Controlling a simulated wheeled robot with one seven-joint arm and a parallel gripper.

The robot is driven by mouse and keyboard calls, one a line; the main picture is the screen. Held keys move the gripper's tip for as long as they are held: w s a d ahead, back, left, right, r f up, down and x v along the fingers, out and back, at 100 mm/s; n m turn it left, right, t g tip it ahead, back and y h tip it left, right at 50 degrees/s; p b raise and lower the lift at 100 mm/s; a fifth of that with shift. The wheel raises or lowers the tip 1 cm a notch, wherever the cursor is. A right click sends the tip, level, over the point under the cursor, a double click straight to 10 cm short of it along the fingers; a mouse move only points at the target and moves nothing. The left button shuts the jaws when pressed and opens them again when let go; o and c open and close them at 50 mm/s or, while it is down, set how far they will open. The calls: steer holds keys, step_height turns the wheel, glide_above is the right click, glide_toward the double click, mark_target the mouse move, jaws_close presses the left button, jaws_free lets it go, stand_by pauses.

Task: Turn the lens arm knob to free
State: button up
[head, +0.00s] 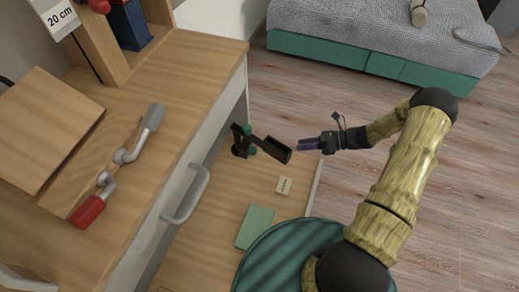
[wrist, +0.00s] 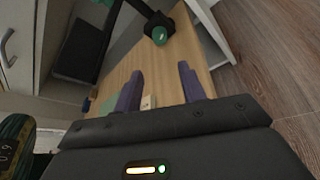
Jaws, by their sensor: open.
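A black lens arm with green knobs stands on a low wooden surface beside the desk. In the head view its knob (head: 250,151) is partly hidden by the black arm, and its black rectangular head (head: 277,149) points right. My gripper (head: 308,145) is just right of that head, its purple fingers pointing left toward it. In the wrist view a green knob (wrist: 159,35) lies beyond the fingertips, and the dark head (wrist: 84,45) is at upper left. My gripper (wrist: 158,75) is open, with nothing between the fingers. I cannot read the knob's setting.
A small cream label (head: 284,186) and a green booklet (head: 256,226) lie on the low wooden surface (head: 216,214). The desk front has a grey handle (head: 187,195). A grey and a red lever (head: 89,211) are on the desk. The wooden floor (head: 300,95) toward the bed is clear.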

mark_target(259, 155)
steer(key=b+x, duration=0.5)
steer(key=x, duration=1.1)
steer(key=shift+f+b, duration=0.1)
steer(key=shift+b, duration=0.2)
steer(key=shift+a+f, duration=0.1)
steer(key=shift+a, duration=0.5)
steer(key=c, duration=0.7)
